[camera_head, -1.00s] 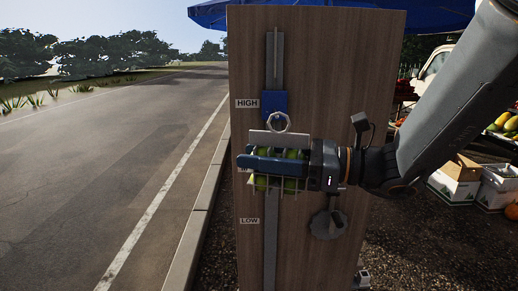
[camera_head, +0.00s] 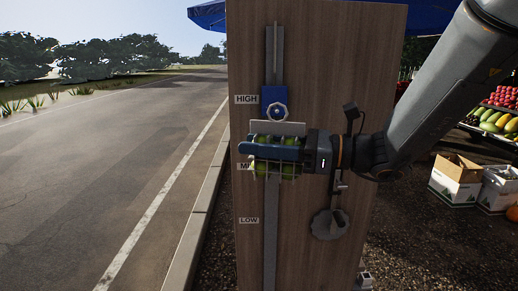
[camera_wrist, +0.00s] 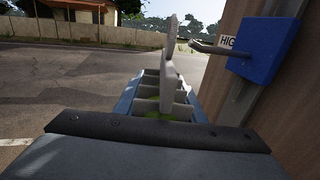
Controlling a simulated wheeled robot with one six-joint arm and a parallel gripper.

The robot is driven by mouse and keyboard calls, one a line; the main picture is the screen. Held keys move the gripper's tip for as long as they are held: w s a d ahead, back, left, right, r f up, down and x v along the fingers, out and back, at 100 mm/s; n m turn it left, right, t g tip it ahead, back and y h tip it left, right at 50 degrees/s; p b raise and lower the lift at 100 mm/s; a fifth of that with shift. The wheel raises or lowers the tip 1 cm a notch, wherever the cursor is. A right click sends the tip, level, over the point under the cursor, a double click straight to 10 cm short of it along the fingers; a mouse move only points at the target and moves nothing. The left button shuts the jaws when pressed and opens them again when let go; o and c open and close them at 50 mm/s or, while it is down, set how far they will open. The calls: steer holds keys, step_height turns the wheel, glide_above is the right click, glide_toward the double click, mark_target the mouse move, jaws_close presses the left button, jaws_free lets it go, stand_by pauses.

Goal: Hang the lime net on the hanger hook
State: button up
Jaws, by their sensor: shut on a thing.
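The lime net (camera_head: 275,167) holds green limes in a pale mesh, with a white header and a ring on top. My gripper (camera_head: 270,152) is shut on it, fingers pointing left, in front of the wooden panel. The hanger is a blue block (camera_head: 274,98) on a vertical rail, level with the HIGH label. In the head view the ring (camera_head: 277,113) overlaps the block's lower part. In the wrist view the header (camera_wrist: 169,70) stands edge-on between my fingers, and the metal hook (camera_wrist: 208,47) sticks out from the blue block (camera_wrist: 265,48) close to its right. I cannot tell whether ring and hook touch.
The wooden panel (camera_head: 345,70) carries HIGH (camera_head: 246,99) and LOW (camera_head: 249,221) labels, and a middle one partly hidden by my gripper. Cardboard boxes (camera_head: 455,182) and fruit crates stand at the right. The road (camera_head: 110,170) on the left is open.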

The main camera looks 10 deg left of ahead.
steer(key=shift+w+a+f+b, duration=0.1)
steer(key=shift+w+a+b, duration=0.15)
steer(key=shift+w, duration=0.55)
steer(key=shift+w+a+f+b, duration=0.1)
steer(key=shift+w+b, duration=0.25)
steer(key=shift+w, duration=0.45)
steer(key=shift+w+a+f, duration=0.15)
steer(key=shift+w+f, duration=0.15)
steer(key=shift+w, duration=0.3)
steer(key=o, duration=1.1)
steer(key=shift+f, duration=0.1)
